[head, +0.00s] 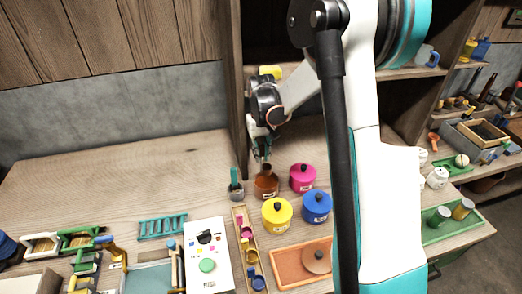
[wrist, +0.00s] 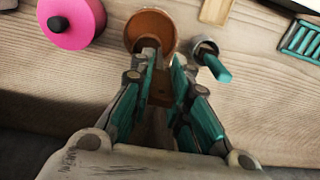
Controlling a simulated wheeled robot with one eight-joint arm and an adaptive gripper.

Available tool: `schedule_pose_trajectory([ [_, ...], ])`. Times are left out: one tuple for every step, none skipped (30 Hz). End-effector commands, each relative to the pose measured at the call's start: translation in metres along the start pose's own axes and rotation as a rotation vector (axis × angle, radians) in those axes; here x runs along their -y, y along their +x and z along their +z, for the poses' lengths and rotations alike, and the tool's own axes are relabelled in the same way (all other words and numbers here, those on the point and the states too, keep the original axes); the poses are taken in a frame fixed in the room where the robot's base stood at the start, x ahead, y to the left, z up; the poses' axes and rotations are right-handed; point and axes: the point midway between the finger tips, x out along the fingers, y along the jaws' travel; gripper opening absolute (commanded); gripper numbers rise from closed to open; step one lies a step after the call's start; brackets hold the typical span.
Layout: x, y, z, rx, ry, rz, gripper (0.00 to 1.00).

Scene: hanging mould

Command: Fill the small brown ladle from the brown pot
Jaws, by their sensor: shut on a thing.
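The brown pot (head: 266,188) stands open on the bench, and its round rim shows in the wrist view (wrist: 172,34). My gripper (head: 262,157) is directly above the pot, pointing down. In the wrist view my gripper (wrist: 160,72) is shut on a brown piece, the small brown ladle (wrist: 160,88), between the fingers. The ladle's bowl is hidden by the fingers and the pot rim, so I cannot tell its tilt or whether it holds anything.
Pink (head: 302,179), yellow (head: 277,215) and blue (head: 317,207) lidded pots stand close by on the right and front. A grey cup with a teal tool (head: 236,189) is just left. A wooden rack (head: 240,222) holds coloured ladles. An orange tray (head: 290,266) bears a brown lid (head: 317,262).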

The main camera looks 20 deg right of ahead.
Motion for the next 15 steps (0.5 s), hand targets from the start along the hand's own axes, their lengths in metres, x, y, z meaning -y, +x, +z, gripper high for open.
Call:
schedule_pose_trajectory([
  [0.0,0.006,0.0,0.0,0.0,0.0,0.0],
  [0.0,0.009,0.0,0.0,0.0,0.0,0.0],
  [0.0,0.012,0.0,0.0,0.0,0.0,0.0],
  [0.0,0.015,0.0,0.0,0.0,0.0,0.0],
  [0.0,0.017,0.0,0.0,0.0,0.0,0.0],
  [0.0,0.021,0.0,0.0,0.0,0.0,0.0],
  [0.0,0.023,0.0,0.0,0.0,0.0,0.0],
  [0.0,0.025,0.0,0.0,0.0,0.0,0.0],
  [0.0,0.029,0.0,0.0,0.0,0.0,0.0],
  [0.0,0.031,0.0,0.0,0.0,0.0,0.0],
  [0.0,0.034,0.0,0.0,0.0,0.0,0.0],
  [0.0,0.037,0.0,0.0,0.0,0.0,0.0],
  [0.0,0.04,0.0,0.0,0.0,0.0,0.0],
  [0.0,0.042,0.0,0.0,0.0,0.0,0.0],
  [0.0,0.045,0.0,0.0,0.0,0.0,0.0],
])
